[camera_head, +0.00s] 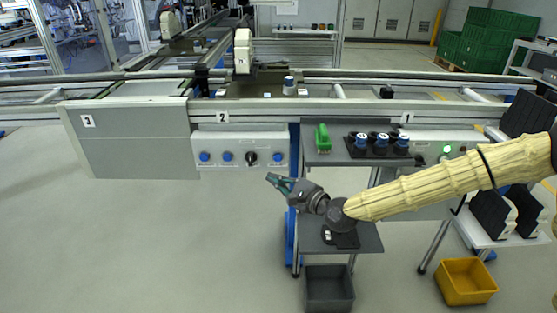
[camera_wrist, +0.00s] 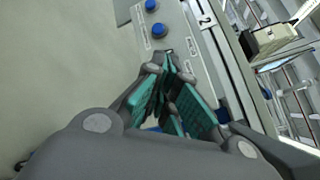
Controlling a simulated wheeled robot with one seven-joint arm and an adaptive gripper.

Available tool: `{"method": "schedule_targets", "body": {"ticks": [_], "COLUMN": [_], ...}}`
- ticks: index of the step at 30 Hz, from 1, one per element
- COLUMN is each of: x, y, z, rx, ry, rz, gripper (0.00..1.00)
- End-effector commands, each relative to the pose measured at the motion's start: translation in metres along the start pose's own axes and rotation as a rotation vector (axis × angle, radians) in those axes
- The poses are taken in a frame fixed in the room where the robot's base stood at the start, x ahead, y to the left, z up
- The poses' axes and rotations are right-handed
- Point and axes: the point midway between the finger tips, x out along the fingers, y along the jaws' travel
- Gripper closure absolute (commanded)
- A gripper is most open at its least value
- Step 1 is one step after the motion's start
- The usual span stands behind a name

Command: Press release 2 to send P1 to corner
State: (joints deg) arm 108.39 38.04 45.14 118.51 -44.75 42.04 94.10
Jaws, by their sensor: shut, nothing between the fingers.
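The station 2 control panel (camera_head: 240,150) is a light box under the sign "2" (camera_head: 222,117). It carries two blue buttons on the left (camera_head: 204,157) (camera_head: 227,157), a black rotary switch (camera_head: 251,158) and a blue button on the right (camera_head: 278,158). Their labels are too small to read. My gripper (camera_head: 271,180) is shut and empty, just below the panel's right half in the head view. In the wrist view, my fingertips (camera_wrist: 168,58) point along the panel toward two blue buttons (camera_wrist: 159,31) (camera_wrist: 151,5). A dark pallet (camera_head: 262,90) sits on the conveyor; its name is not legible.
A grey shelf stand (camera_head: 320,155) with a green part (camera_head: 322,138) and several dark holders stands right of the panel. Station 1 has a lit green button (camera_head: 447,149). A grey bin (camera_head: 329,288) and a yellow bin (camera_head: 467,282) are on the floor. The left floor is clear.

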Motion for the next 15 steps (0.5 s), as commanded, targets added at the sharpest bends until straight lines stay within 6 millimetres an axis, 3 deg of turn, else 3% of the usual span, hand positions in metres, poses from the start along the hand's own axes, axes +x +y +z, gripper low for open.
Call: {"method": "schedule_targets", "body": {"ticks": [15], "x": [0.039], "y": [-0.028], "z": [-0.029], "rx": [-0.002], "ry": [0.001], "rz": [0.0], "gripper": [1.0]}}
